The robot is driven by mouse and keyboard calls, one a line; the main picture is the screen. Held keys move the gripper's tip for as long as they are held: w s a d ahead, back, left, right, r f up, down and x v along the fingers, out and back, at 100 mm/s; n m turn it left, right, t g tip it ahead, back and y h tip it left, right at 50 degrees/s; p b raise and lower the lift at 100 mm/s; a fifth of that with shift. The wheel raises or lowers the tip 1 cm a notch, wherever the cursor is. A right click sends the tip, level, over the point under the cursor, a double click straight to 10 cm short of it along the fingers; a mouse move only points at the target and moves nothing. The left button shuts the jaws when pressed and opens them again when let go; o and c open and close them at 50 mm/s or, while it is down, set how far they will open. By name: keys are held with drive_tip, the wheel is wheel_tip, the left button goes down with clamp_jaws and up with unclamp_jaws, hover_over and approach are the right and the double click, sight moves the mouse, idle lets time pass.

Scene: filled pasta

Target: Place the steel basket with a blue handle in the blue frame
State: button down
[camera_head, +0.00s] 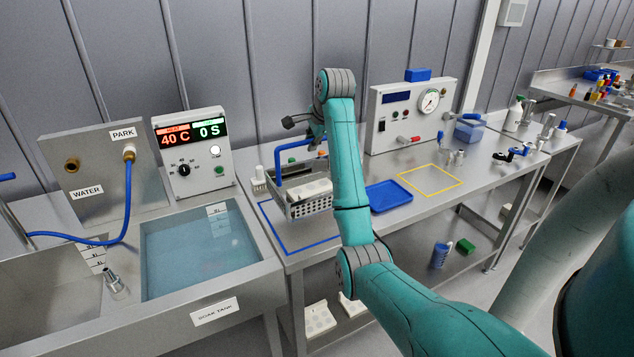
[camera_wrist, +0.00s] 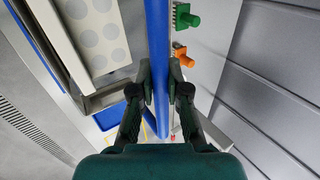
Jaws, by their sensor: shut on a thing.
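The steel basket (camera_head: 308,208) has perforated walls and a tall blue handle (camera_head: 280,160). White trays with round marks (camera_head: 305,190) sit inside it. My gripper (camera_head: 318,137) is shut on the top of the blue handle, which also runs between the fingers in the wrist view (camera_wrist: 157,60). The basket appears upright, over the area of the blue frame (camera_head: 310,247), a blue outline on the steel bench. Whether the basket touches the bench, I cannot tell. My arm hides the right side of the frame. In the wrist view the basket's edge (camera_wrist: 108,95) is at upper left.
A soak tank (camera_head: 200,250) with water is on the left, beside a control box (camera_head: 193,150). A blue tray (camera_head: 388,195) and a yellow outline (camera_head: 430,180) lie to the right. A gauge panel (camera_head: 410,115) stands behind. Green (camera_wrist: 187,18) and orange (camera_wrist: 183,57) knobbed items are near the handle.

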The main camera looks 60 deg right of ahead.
drive_tip(key=shift+f, duration=3.6)
drive_tip(key=c, duration=1.2)
unclamp_jaws()
drive_tip(key=shift+f, duration=0.15)
drive_tip(key=shift+o, duration=0.2)
